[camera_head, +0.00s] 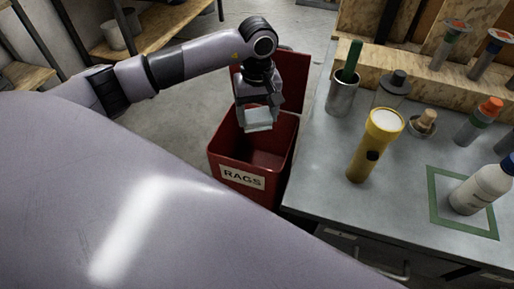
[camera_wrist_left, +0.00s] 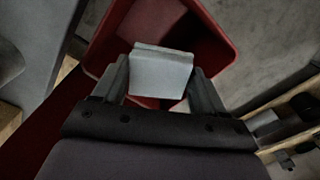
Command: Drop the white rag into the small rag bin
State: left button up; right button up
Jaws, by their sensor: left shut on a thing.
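A white rag (camera_head: 258,117) is held between the fingers of my left gripper (camera_head: 258,112). The rag hangs over the open mouth of the red rag bin (camera_head: 223,160), which carries a white "RAGS" label. In the left wrist view the rag (camera_wrist_left: 161,74) sits between the two fingers of my left gripper (camera_wrist_left: 160,84), and the red bin (camera_wrist_left: 218,38) opens behind it. The inside of the bin that shows looks empty; part is hidden by the rag and gripper. My right gripper is not in view.
A grey workbench (camera_head: 320,185) stands right of the bin. Wooden shelving (camera_head: 160,30) stands at the back left.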

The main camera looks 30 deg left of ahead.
aim_at(248, 110)
pick_arm(q)
jog(key=shift+w+a+f+n+p, duration=0.1)
jog(key=shift+a+n+p, duration=0.4)
jog(key=shift+a+n, duration=0.7)
jog(key=shift+a+f, duration=0.15)
jog(key=shift+f, duration=0.05)
jog(key=shift+f+n+b, duration=0.3)
jog(key=shift+f, duration=0.2)
notch_tip(248, 110, down, 5)
jog(key=b, duration=0.2)
jog(key=shift+b, duration=0.4)
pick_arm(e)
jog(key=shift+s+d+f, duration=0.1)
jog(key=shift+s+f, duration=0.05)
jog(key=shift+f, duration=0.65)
pick_arm(q)
jog(key=o, duration=1.2)
jog(key=shift+r+b, duration=0.4)
jog(key=shift+r, duration=3.2)
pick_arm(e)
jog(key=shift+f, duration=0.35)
pick_arm(q)
jog(key=shift+f, duration=0.1)
